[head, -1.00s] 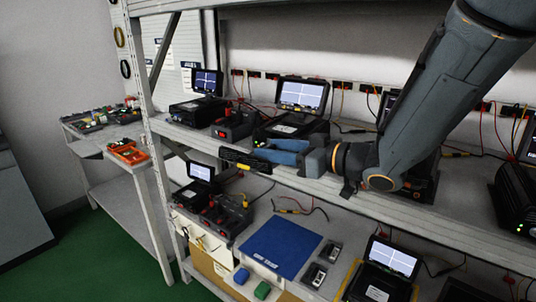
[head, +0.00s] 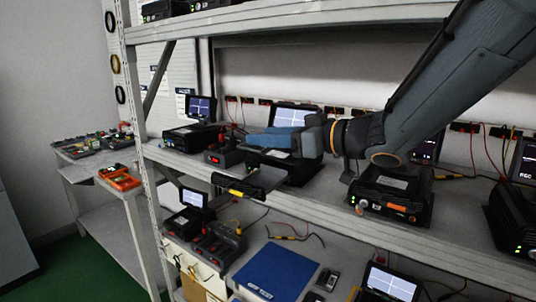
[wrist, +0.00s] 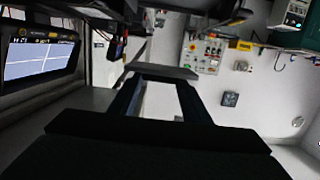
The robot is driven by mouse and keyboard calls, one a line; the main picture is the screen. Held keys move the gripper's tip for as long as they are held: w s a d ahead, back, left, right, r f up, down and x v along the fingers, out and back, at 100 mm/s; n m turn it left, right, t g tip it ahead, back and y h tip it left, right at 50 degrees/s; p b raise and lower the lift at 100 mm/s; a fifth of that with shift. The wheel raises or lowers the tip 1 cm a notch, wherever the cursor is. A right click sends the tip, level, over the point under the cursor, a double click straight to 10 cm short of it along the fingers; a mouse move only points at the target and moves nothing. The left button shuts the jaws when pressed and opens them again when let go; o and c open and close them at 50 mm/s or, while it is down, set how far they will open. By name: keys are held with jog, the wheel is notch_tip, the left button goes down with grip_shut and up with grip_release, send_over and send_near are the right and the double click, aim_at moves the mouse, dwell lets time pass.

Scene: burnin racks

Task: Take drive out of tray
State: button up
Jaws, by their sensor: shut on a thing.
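My gripper (head: 268,139) is above the middle shelf, its blue fingers pointing left. In the wrist view its two dark fingers (wrist: 160,98) are shut on a flat grey slab, which looks like the drive (wrist: 162,72), across their tips. In the head view I cannot make the drive out clearly from the fingers. The tray (head: 238,187) is a dark slide with a yellow label on its front. It juts out past the shelf edge from the black test unit (head: 300,171), below and left of the fingers. The gripper is apart from the tray. The tray's inside is hard to see.
The unit's screen (head: 292,116) stands just behind the fingers; it partly fills the left of the wrist view. More black units (head: 390,195) line the shelf (head: 330,200). A blue mat (head: 275,272) lies on the lower shelf. An orange bin (head: 119,177) is on the left side table.

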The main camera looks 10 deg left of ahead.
jog(key=shift+r+p, duration=2)
jog(key=shift+r, duration=0.05)
jog(key=shift+f, duration=0.1)
